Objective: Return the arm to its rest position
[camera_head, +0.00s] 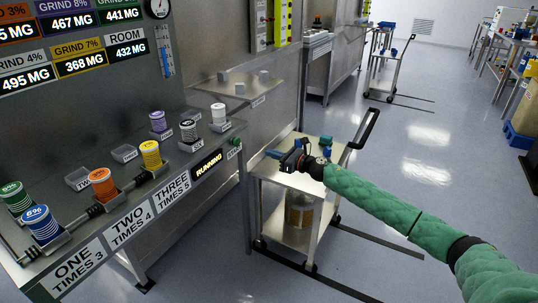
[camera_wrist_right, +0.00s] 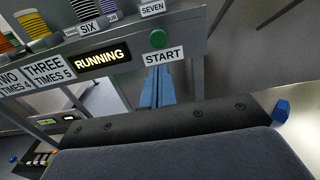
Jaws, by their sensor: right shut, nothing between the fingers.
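My right arm, in a green quilted sleeve, comes in from the lower right of the head view. Its gripper (camera_head: 274,154) is over the steel cart, to the right of the console's front edge. In the right wrist view the blue fingers (camera_wrist_right: 157,88) are together and empty. They point toward the console, with the green START button (camera_wrist_right: 158,39) beyond their tips; a gap between them and the button cannot be judged there. In the head view the button (camera_head: 235,142) is apart from the gripper. The display (camera_head: 207,165) reads RUNNING. My left gripper is not in view.
The console (camera_head: 150,212) holds several coloured spools, including an orange one (camera_head: 102,184) and a yellow one (camera_head: 150,154). The steel cart (camera_head: 262,170) stands under my right gripper, with a container (camera_head: 299,212) on its lower shelf. Open floor (camera_head: 410,150) lies to the right.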

